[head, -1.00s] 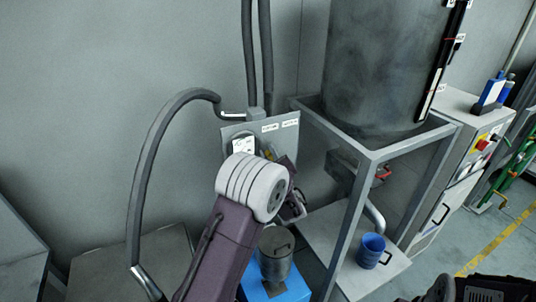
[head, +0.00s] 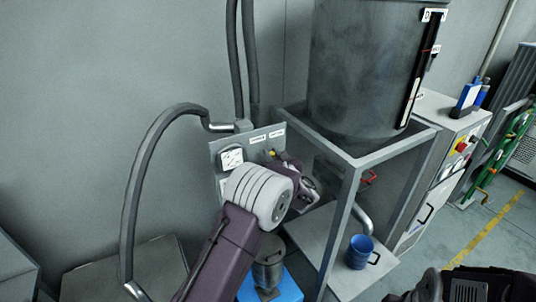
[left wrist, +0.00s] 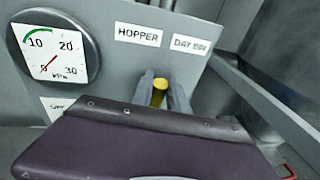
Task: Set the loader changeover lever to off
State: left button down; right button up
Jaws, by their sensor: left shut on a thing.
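The changeover lever shows as a yellow end (left wrist: 159,92) in the left wrist view, below and between the HOPPER label (left wrist: 138,36) and the DAY BIN label (left wrist: 190,45). A partly covered label, seemingly OFF (left wrist: 57,107), sits lower left under the gauge. My left gripper (left wrist: 161,88) is shut on the lever, one grey finger each side of the yellow. In the head view the lever's yellow end (head: 271,153) shows at the grey panel (head: 217,160). My left wrist hides the lever's pivot and the lower panel. My right gripper is not visible.
A round gauge (left wrist: 52,53) is on the panel's left. A hose (head: 133,190) loops left of it. Right are a steel frame (head: 345,205) under a dark tank (head: 360,80), and a blue mug (head: 359,252). A grey canister (head: 267,270) stands below the wrist.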

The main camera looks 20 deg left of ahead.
pick_arm(q)
jog(key=shift+w+d+r, duration=0.1)
jog(key=shift+w+d, duration=0.05)
jog(key=shift+w, duration=0.05)
dwell(0.4)
jog(key=c, duration=1.3)
grip_release()
jog(key=b+v, duration=0.3)
jog(key=v, duration=0.6)
